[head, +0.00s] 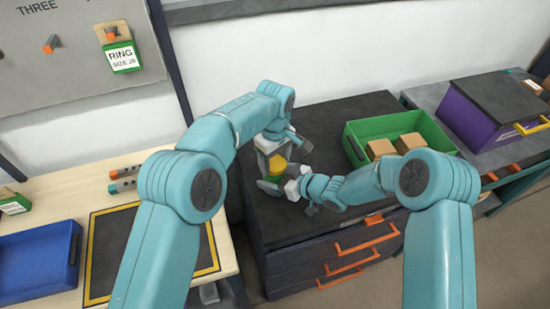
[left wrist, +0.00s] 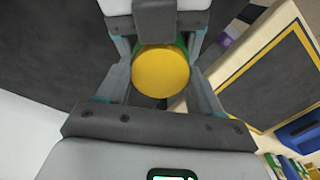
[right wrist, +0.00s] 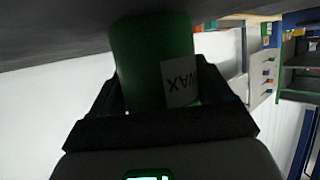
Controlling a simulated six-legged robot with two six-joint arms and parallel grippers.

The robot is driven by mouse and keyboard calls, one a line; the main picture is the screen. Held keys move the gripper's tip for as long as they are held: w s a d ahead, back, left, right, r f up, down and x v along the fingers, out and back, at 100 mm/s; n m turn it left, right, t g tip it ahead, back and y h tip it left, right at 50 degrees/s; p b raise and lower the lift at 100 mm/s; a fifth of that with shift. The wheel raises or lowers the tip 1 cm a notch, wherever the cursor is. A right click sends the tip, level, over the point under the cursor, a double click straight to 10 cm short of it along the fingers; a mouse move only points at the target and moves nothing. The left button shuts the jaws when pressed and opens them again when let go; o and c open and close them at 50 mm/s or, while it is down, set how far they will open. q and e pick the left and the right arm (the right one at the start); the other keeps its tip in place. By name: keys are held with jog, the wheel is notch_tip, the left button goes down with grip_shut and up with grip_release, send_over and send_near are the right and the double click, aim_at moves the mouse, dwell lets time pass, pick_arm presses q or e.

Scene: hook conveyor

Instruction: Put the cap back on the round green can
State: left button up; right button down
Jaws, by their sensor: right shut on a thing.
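The round green can (head: 268,186) stands on the dark cabinet top. In the right wrist view the can (right wrist: 150,62) carries a white WAX label, and my right gripper (head: 286,186) is shut on its side. The yellow cap (head: 277,165) is at the top of the can. In the left wrist view the cap's round face (left wrist: 160,72) shows between the fingers of my left gripper (head: 284,148), which look spread either side of it. Green shows just behind the cap. I cannot tell whether the cap is fully seated.
A green bin (head: 433,131) with cardboard boxes stands to the right on the cabinet (head: 330,115). A purple box (head: 475,115) is further right. A blue tray (head: 73,258) and a yellow-edged dark mat (head: 112,240) are on the table at left.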

pick_arm(q)
jog(key=shift+c, duration=1.4)
jog(key=m, duration=0.3)
jog(key=o, duration=1.2)
jog(key=shift+c, duration=0.2)
jog(key=shift+r, duration=2.3)
